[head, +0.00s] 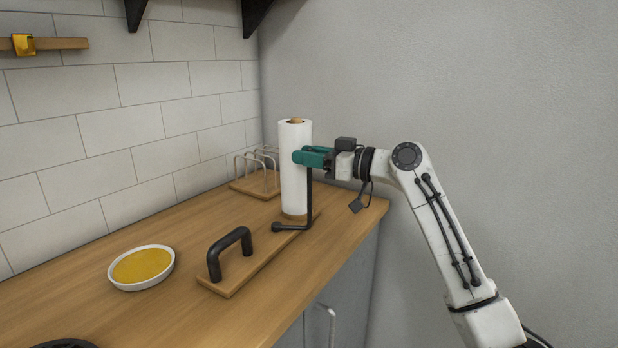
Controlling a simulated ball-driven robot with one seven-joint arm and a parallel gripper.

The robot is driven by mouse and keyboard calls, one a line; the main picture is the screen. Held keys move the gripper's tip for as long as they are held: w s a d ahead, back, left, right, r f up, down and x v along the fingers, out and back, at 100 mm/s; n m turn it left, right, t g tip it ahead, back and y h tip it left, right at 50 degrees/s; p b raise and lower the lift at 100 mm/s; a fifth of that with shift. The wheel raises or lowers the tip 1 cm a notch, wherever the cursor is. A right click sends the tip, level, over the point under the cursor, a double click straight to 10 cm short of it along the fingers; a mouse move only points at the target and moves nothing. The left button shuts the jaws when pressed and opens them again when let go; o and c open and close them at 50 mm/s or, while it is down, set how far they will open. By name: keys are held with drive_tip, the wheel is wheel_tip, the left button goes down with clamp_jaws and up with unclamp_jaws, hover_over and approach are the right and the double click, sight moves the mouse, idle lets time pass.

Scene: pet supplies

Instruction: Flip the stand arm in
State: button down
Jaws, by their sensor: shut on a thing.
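The stand has a long wooden base (259,253) with a white paper roll (294,185) upright at its far end. The black stand arm (309,200) runs from a pivot on the base to the right, then bends straight up beside the roll's right side. My teal gripper (301,157) is at the upper end of this rod, level with the upper part of the roll, and is shut on it. The fingers cover the rod's top, and the fingertips overlap the roll in this view; I cannot tell whether they touch it.
A thick black handle (229,250) rises from the near end of the base. A white dish with yellow contents (141,266) sits to the left. A wire rack (257,172) stands behind the roll by the tiled wall.

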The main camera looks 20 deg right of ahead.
drive_tip(key=shift+w+f+n+g+y+b, duration=0.15)
drive_tip(key=shift+w+n+g+y+b, duration=0.15)
drive_tip(key=shift+n+g+y+b, duration=0.25)
drive_tip(key=shift+b, duration=0.35)
drive_tip(key=c, duration=0.9)
unclamp_jaws()
drive_tip(key=shift+c, duration=0.2)
drive_tip(key=v, duration=1)
drive_tip(key=shift+d, duration=0.4)
drive_tip(key=shift+s, duration=0.15)
